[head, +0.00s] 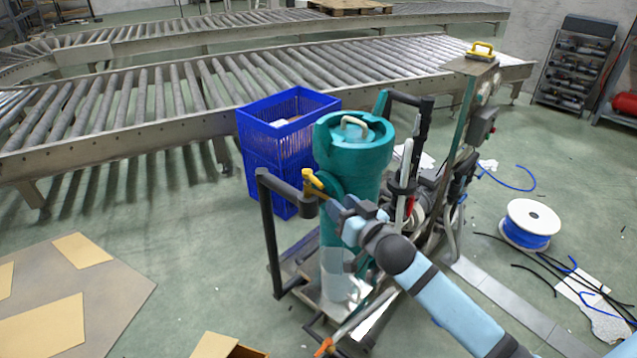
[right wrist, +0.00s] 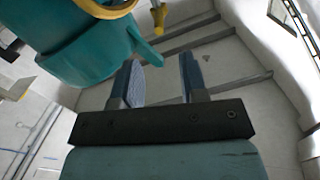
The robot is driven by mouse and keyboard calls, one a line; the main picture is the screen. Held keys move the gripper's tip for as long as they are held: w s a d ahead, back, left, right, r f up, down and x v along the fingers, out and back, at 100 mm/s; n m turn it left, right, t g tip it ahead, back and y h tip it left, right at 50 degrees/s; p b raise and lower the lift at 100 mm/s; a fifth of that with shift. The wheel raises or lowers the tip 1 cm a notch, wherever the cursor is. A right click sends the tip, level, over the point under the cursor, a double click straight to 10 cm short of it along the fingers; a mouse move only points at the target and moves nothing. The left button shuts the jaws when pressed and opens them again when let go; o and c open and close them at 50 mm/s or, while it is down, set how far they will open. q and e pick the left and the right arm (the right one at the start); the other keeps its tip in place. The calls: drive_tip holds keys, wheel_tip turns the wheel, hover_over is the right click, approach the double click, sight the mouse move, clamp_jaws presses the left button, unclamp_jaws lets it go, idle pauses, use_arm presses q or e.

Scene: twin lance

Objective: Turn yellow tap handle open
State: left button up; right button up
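The yellow tap handle (head: 314,184) is on the front of an upright teal cylinder (head: 352,145), beside a dark grey pipe. My right gripper (head: 333,204) is just below and right of the handle in the head view, close to the cylinder's front. In the right wrist view, my right gripper (right wrist: 160,72) is open, its two fingers apart with nothing between them. A yellow piece (right wrist: 158,18), which looks like the handle's end, hangs beyond the fingertips. The teal body (right wrist: 85,45) is at upper left there. I cannot tell whether anything touches. My left gripper is not in view.
A dark pipe frame (head: 270,230) stands left of the cylinder. Blue crates (head: 285,125) are stacked behind it. Roller conveyors (head: 180,95) run across the back. A cable spool (head: 532,222) and loose cables lie at right. Cardboard (head: 70,300) lies at front left.

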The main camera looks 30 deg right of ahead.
sight(318, 181)
drive_tip(key=w, duration=1)
drive_tip(key=shift+w+a+b, duration=0.1)
drive_tip(key=shift+a+b, duration=0.25)
drive_tip(key=shift+b, duration=0.05)
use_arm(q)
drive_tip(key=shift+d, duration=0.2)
